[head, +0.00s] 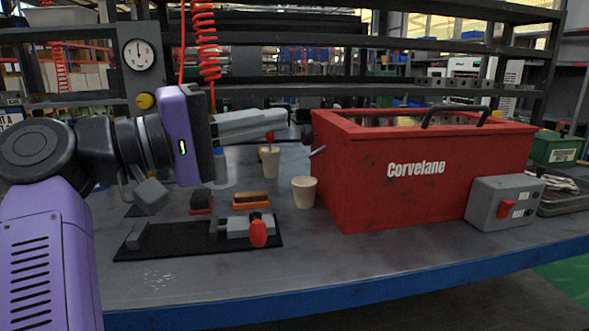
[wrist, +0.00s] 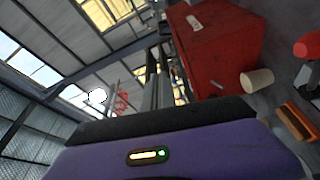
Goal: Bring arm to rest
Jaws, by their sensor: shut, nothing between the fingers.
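My gripper (head: 284,122) is shut and empty. It is held level above the bench, pointing right toward the left end of the red Corvelane box (head: 425,175). Whether the tips touch the box's side fitting cannot be told. Below it, a black base plate (head: 185,246) lies on the bench, with a grey valve block (head: 236,228) and its red handle (head: 258,233) at its right end. The red box shows there too (wrist: 218,45).
A cream cup (head: 304,192) stands beside the box, another (head: 270,160) behind it. An orange-brown brush (head: 251,200) lies behind the plate. A grey switch box (head: 502,203) stands front right. A red coiled hose (head: 206,45) hangs above my wrist. The bench's front strip is clear.

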